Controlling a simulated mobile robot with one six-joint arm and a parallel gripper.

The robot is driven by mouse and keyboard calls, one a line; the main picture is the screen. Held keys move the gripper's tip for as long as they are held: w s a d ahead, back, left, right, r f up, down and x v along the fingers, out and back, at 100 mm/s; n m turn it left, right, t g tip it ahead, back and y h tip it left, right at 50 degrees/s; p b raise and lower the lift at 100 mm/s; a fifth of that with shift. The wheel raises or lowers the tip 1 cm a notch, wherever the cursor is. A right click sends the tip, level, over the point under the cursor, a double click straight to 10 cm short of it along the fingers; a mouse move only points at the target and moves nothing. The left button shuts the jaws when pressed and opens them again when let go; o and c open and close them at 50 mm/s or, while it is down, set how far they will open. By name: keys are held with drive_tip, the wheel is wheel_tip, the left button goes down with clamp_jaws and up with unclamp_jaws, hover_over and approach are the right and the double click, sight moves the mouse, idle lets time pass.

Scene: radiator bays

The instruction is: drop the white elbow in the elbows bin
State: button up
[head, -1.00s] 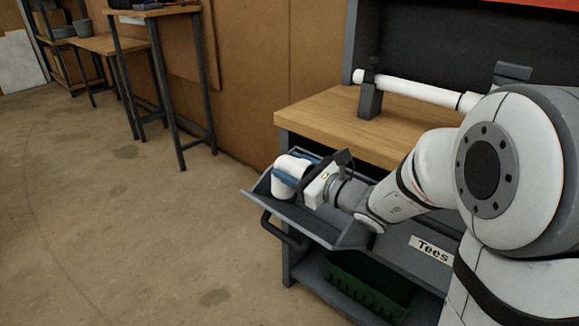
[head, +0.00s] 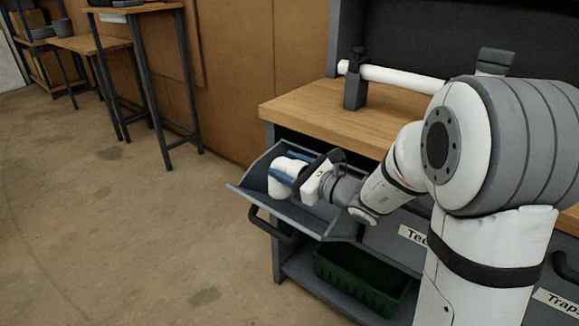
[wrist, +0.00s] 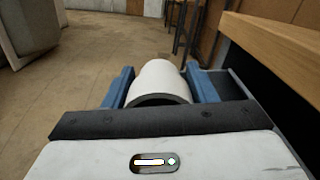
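My gripper (head: 287,176) has blue fingers, and they are closed around a white elbow (head: 281,178). In the wrist view, the elbow (wrist: 160,82) sits between the two fingers (wrist: 160,88), its dark-rimmed open end facing the camera. In the head view, gripper and elbow are over a grey bin (head: 247,189) that is pulled open below the wooden worktop. I cannot tell whether the elbow touches the bin. No label shows on this open bin, so I cannot tell if it is the elbows bin.
A "Tees" label (head: 412,236) and a partly visible "Traps" label (head: 556,302) mark fronts to the right. A green crate (head: 360,283) sits on the lower shelf. Open floor lies left.

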drive_tip(key=o, duration=0.5)
drive_tip(key=shift+p+v, duration=0.7)
drive_tip(key=shift+v, duration=3.25)
